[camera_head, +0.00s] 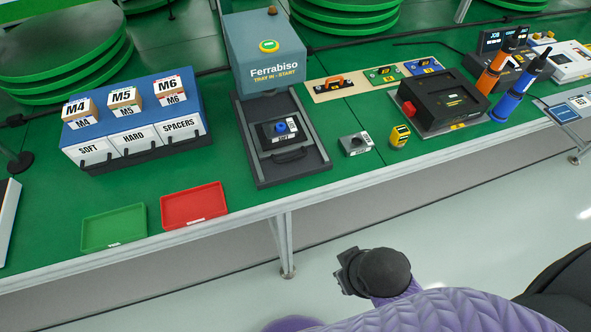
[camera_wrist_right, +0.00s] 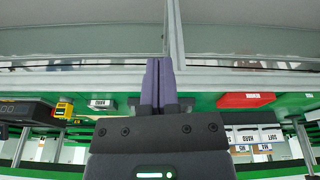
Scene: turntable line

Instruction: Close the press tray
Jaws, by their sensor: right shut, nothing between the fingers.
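The press (camera_head: 265,52) is a blue-grey housing marked Ferrabiso, with a green button on top. Its dark press tray (camera_head: 268,145) is slid out in front of the housing on a dark base. The tray has a handle (camera_head: 289,156) at its front and carries a dark block with a blue knob (camera_head: 281,126). My right gripper (camera_head: 345,276) is off the table's front edge, below and to the right of the tray, touching nothing. The right wrist view shows its fingers (camera_wrist_right: 159,64) shut and empty. They partly hide the table there. My left gripper is out of view.
A red bin (camera_head: 194,205) and a green bin (camera_head: 114,227) lie left of the press. A grey block (camera_head: 356,144) and a yellow device (camera_head: 400,136) stand to its right. The table's front edge (camera_head: 345,181) lies between my gripper and the tray.

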